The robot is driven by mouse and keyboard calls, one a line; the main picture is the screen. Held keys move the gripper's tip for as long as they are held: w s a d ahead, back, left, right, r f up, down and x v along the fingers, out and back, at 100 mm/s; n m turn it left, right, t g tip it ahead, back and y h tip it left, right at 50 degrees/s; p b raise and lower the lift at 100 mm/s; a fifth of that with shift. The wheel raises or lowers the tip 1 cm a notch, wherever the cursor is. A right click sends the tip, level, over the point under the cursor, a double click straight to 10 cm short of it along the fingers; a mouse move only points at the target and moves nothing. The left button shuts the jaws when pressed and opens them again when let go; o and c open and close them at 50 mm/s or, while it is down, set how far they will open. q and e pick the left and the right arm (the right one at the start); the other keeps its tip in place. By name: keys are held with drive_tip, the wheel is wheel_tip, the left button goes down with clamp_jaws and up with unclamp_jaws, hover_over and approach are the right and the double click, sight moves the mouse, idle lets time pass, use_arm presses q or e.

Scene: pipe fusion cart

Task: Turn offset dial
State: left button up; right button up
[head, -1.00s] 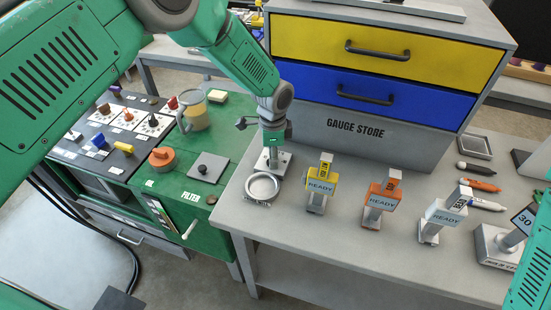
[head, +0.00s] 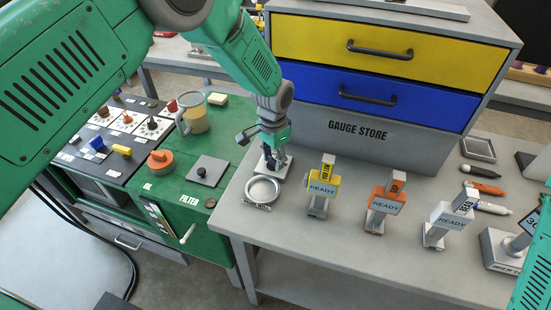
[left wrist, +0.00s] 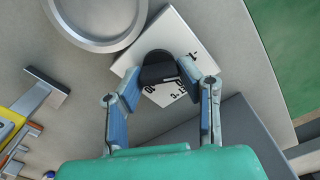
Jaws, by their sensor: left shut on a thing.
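The offset dial is a black knob on a white plate with printed marks. The plate (head: 284,168) lies on the grey bench below the gauge store. In the left wrist view the knob (left wrist: 158,66) stands between my fingertips, and part of the plate's numbers (left wrist: 165,95) shows behind it. My left gripper (head: 271,158) points down at the dial and is shut on the knob; its fingers also show in the left wrist view (left wrist: 163,82). The gripper hides most of the knob in the head view. My right gripper is out of view.
A round metal dish (head: 262,191) lies just in front of the dial. Yellow (head: 322,186), orange (head: 385,200) and white (head: 449,220) READY gauges stand to the right. The gauge store (head: 370,130) rises close behind. A green cart (head: 190,210) with knobs stands left.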

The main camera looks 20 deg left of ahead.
sight(272, 158)
use_arm(q)
drive_tip(key=shift+s+a+f, duration=0.1)
drive_tip(key=shift+s+a, duration=0.05)
drive_tip(key=shift+a, duration=0.05)
drive_tip(key=o, duration=1.1)
drive_tip(key=shift+o, duration=0.2)
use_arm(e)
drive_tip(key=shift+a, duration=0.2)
use_arm(q)
drive_tip(key=shift+r, duration=0.2)
wheel_tip(272, 158, up, 12)
drive_tip(key=shift+f, duration=0.2)
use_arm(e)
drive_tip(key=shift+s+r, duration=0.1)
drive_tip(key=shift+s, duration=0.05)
use_arm(q)
drive_tip(key=shift+a, duration=0.1)
